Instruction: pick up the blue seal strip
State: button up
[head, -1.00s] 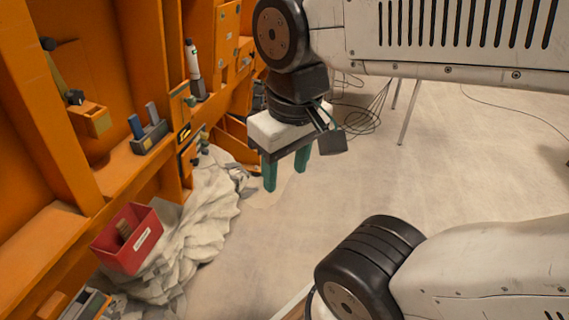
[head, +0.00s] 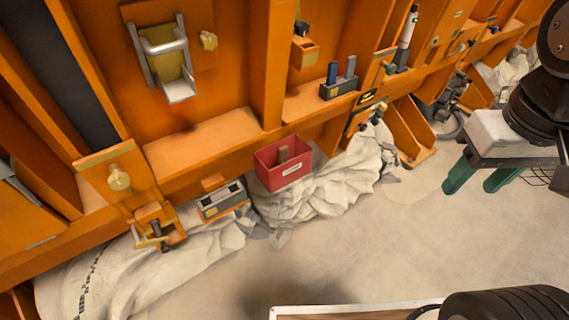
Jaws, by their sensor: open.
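A small blue piece (head: 332,72), which looks like the blue seal strip, stands upright in a dark grey holder (head: 338,90) on the orange ledge, right of centre at the top. A grey upright piece (head: 350,67) stands beside it in the same holder. My gripper (head: 480,179) is at the right of the view, its two green fingers apart and pointing down, with nothing seen between them. It is well to the right of the holder and apart from it.
A red bin (head: 284,170) with a brown block hangs at the ledge's front, near a grey tray (head: 222,202). Crumpled pale cloth (head: 320,190) lies below. A white cylinder (head: 408,28) stands right of the holder. The pale floor (head: 390,250) is open.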

aim_at(333, 66)
jog(key=u, duration=0.5)
jog(key=k, duration=0.6)
jog(key=u, duration=1)
jog(key=i, duration=0.65)
jog(key=z, duration=0.7)
jog(key=i, duration=1)
jog(key=z, duration=0.3)
